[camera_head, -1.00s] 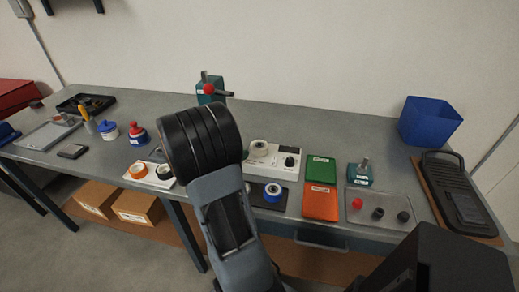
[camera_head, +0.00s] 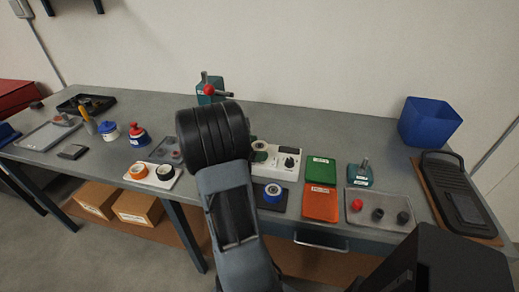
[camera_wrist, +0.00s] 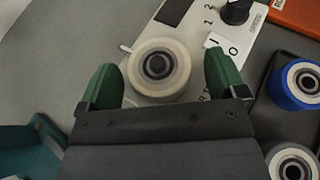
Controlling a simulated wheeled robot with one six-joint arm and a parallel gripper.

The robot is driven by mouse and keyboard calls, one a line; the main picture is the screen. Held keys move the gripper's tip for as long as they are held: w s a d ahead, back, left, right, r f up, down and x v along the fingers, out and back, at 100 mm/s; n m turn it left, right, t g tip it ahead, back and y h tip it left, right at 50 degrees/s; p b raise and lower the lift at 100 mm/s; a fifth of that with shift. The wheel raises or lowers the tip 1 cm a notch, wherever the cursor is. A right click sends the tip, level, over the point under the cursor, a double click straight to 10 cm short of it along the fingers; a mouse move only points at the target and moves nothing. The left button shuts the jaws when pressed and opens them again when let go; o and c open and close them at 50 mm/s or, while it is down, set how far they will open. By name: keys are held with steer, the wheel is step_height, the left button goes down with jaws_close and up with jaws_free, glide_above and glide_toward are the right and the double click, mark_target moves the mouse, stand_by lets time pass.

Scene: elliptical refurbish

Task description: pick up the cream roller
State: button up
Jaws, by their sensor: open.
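The cream roller (camera_wrist: 160,68) lies on the left end of a white control box (camera_wrist: 245,40) in the wrist view. Its round face with a dark centre hole points at the camera. In the head view only part of the cream roller (camera_head: 259,146) shows beside my arm. My gripper (camera_wrist: 163,80) is open, with one green finger to the left of the roller and one to the right. Gaps show between the fingers and the roller, and nothing is held.
A blue-rimmed roller (camera_wrist: 299,83) and a white roller (camera_wrist: 291,165) sit on a dark tray to the right. A knob (camera_wrist: 236,10) stands up on the control box. Green (camera_head: 320,169) and orange (camera_head: 320,203) bins lie right of it. A teal fixture (camera_head: 210,88) stands behind.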

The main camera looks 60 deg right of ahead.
steer(key=shift+c, duration=0.4)
steer(key=c, duration=1.1)
steer(key=shift+o, duration=0.2)
steer(key=shift+r, duration=0.1)
